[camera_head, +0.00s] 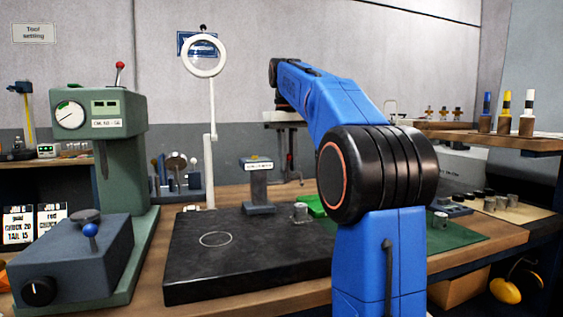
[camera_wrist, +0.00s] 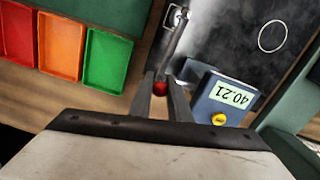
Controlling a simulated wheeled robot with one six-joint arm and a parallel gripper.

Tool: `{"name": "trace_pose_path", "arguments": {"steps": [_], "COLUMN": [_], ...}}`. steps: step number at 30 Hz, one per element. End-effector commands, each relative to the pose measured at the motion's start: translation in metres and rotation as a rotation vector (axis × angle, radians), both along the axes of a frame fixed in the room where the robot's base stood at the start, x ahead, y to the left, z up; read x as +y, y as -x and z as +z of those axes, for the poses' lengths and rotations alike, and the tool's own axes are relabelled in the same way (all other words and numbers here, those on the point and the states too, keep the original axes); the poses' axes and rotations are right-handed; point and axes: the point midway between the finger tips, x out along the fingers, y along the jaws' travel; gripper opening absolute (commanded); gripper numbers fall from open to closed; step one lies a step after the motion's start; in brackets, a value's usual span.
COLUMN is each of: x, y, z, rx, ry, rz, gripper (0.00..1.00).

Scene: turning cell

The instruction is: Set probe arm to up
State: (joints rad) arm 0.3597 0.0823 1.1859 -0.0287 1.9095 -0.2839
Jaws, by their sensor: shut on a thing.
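The probe arm (camera_wrist: 179,40) is a thin grey lever with a red ball knob (camera_wrist: 159,88) at its end. In the wrist view it runs from a small metal bracket at the top down to my gripper (camera_wrist: 160,84). The two fingers are shut on the red knob. Beside it on the right is a blue-grey unit (camera_wrist: 208,105) with a display reading 40.21 and a yellow button. In the head view my gripper (camera_head: 289,157) points down behind the black plate, partly hidden by my blue arm. I cannot tell the arm's exact tilt.
A black plate (camera_head: 220,262) with a white circle lies on the bench. A green press-like machine (camera_head: 110,150) and a ring lamp (camera_head: 204,55) stand left of my arm. Red (camera_wrist: 17,40), orange (camera_wrist: 62,45) and green (camera_wrist: 107,62) trays lie left in the wrist view.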

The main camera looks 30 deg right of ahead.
Motion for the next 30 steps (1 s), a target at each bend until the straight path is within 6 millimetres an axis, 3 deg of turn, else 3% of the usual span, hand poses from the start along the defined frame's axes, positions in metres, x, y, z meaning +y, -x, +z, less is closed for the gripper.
{"name": "trace_pose_path", "arguments": {"steps": [20,21,22,30], "x": [-0.0013,-0.0013,-0.0013,-0.0013], "y": [-0.0011,-0.0011,-0.0011,-0.0008], "z": [0.0003,0.0003,0.0003,0.0002], "rx": [0.068,0.068,0.068,0.068], "ry": [-0.02,-0.02,-0.02,-0.02], "rz": [0.001,0.001,0.0,0.0], "gripper": [0.0,0.24,0.29,0.29]}}
